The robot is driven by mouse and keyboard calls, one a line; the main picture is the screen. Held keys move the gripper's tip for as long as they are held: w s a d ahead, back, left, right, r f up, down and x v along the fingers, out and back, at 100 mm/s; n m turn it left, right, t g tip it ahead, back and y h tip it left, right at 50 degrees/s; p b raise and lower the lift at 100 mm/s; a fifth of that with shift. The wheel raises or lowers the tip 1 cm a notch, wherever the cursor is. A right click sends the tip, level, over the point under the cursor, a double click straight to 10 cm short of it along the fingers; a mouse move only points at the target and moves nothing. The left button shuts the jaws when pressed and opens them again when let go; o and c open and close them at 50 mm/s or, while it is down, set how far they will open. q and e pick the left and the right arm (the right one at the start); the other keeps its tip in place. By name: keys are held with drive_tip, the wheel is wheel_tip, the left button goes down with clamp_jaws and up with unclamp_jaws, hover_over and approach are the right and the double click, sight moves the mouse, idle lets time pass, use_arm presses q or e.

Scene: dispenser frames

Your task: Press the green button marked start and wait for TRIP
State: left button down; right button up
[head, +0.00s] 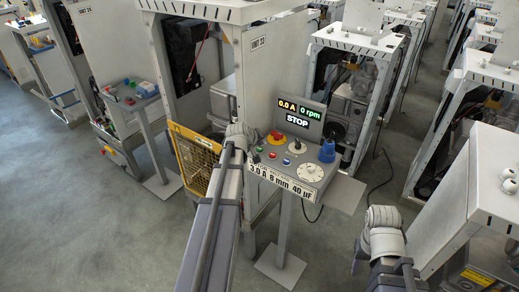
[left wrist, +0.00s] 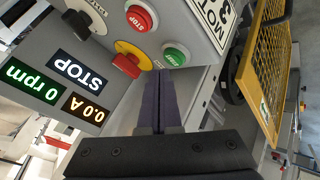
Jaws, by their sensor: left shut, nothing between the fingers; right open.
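The green start button (head: 259,149) is on the grey control panel (head: 262,168) of the unit in front of me. In the left wrist view the green button (left wrist: 176,55) stands just beyond my fingertips, slightly to their right. My left gripper (left wrist: 163,76) is shut and empty, with its tips close to the panel; I cannot tell whether they touch it. In the head view my left gripper (head: 241,131) is at the panel's left edge, its fingers hidden. The display (head: 299,114) reads 0.0 A, 0 rpm and STOP. My right gripper (head: 383,218) is open, low at the right, away from the panel.
A red stop button (left wrist: 141,18) and a red switch on a yellow plate (left wrist: 131,59) are close to the green button. A blue knob (head: 327,152) and white dial (head: 309,173) are further right. A yellow mesh guard (head: 193,158) stands left of the panel.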

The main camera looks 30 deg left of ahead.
sight(259, 150)
use_arm(q)
drive_tip(key=shift+f, duration=0.15)
drive_tip(key=shift+f+b, duration=0.3)
drive_tip(key=shift+b, duration=0.1)
drive_tip(key=shift+f+b, duration=0.45)
drive_tip(key=shift+b, duration=0.05)
idle(0.5)
idle(0.4)
drive_tip(key=shift+r+p, duration=0.95)
wheel_tip(259, 150, up, 5)
drive_tip(key=p, duration=0.5)
